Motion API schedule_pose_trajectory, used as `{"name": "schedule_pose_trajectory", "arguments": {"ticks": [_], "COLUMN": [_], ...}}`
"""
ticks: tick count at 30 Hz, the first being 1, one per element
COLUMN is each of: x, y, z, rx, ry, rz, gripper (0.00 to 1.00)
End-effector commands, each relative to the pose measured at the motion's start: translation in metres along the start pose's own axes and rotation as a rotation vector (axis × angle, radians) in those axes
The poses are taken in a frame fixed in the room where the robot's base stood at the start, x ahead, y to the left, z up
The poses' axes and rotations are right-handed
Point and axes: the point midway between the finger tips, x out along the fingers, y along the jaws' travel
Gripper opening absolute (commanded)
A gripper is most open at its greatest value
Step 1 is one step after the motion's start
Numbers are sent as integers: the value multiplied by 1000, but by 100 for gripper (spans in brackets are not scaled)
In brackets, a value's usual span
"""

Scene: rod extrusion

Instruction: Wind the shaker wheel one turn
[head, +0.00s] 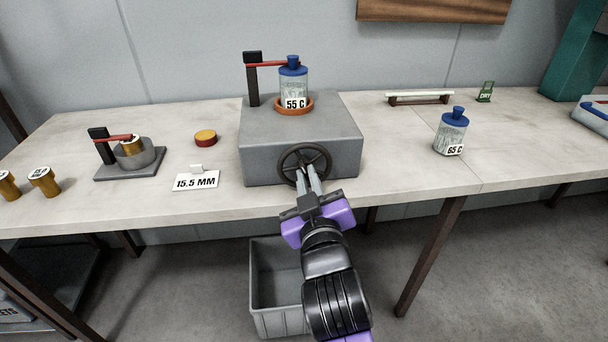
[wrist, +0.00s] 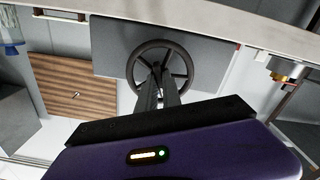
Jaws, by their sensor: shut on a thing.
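The shaker is a grey box (head: 258,160) on the table, with a dark spoked wheel (head: 304,158) on its front face. A clear bottle with a blue cap, labelled 55 C (head: 294,85), stands in an orange ring on top, under a red arm on a black post (head: 253,80). My gripper (head: 311,178) reaches up from the front and is shut on the wheel near its middle. The wheel (wrist: 135,62) also shows in the wrist view, with my fingers at its lower middle. Exactly which part they grip is partly hidden.
A bottle labelled 65 C (head: 451,132) stands to the right. To the left are a 15.5 MM sign (head: 196,181), a red and yellow puck (head: 205,138), a small clamp stand (head: 130,165) and brass pieces (head: 44,181). A grey bin (head: 272,290) is below the table.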

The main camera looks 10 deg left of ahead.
Motion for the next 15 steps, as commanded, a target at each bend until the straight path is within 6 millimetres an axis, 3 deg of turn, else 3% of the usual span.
{"name": "schedule_pose_trajectory", "arguments": {"ticks": [15], "x": [0], "y": [0], "z": [0], "rx": [52], "ry": [1], "rz": [1], "gripper": [0]}}
